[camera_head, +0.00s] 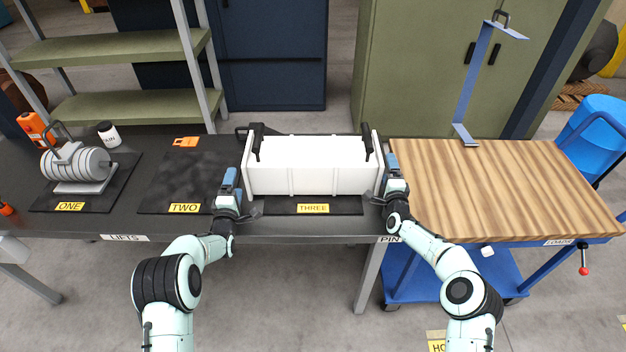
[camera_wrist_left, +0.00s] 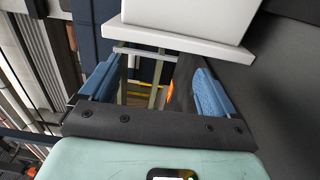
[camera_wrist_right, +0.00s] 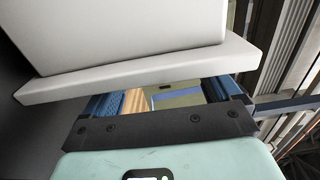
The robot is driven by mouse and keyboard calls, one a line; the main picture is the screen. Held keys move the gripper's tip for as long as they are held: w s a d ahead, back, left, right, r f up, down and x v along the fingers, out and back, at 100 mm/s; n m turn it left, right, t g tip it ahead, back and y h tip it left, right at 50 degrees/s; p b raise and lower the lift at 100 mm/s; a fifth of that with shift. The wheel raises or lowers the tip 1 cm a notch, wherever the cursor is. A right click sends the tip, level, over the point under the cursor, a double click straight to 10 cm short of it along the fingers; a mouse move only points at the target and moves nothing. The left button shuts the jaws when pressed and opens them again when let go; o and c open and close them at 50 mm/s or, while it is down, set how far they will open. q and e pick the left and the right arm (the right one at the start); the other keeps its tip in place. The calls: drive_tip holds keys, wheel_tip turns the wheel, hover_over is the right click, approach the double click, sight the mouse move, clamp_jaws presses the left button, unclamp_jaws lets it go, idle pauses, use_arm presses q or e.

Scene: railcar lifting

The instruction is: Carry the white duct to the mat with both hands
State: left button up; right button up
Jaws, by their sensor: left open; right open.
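The white duct (camera_head: 310,165) is a long ribbed box with a wide flange at each end and black handles near its top corners. It lies level over the dark mat marked THREE (camera_head: 345,206). My left gripper (camera_head: 229,186) is open beside its left end flange, which also shows in the left wrist view (camera_wrist_left: 178,42). My right gripper (camera_head: 394,174) is open beside the right end flange, seen in the right wrist view (camera_wrist_right: 140,72). In both wrist views the flange crosses near the fingertips and the gap between the fingers looks empty. Contact cannot be told.
Mat TWO (camera_head: 165,175) is bare except for an orange item (camera_head: 186,142) at its back. Mat ONE (camera_head: 122,194) carries a grey ribbed cylinder (camera_head: 75,165). A wood-topped cart (camera_head: 500,190) stands right of the bench with a blue upright bracket (camera_head: 474,85) at its back; its top is mostly clear.

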use_arm(q)
drive_tip(key=s, duration=0.5)
drive_tip(key=shift+s, duration=0.3)
use_arm(e)
drive_tip(key=shift+r, duration=0.15)
wheel_tip(320, 180, up, 10)
use_arm(q)
drive_tip(key=shift+f, duration=0.1)
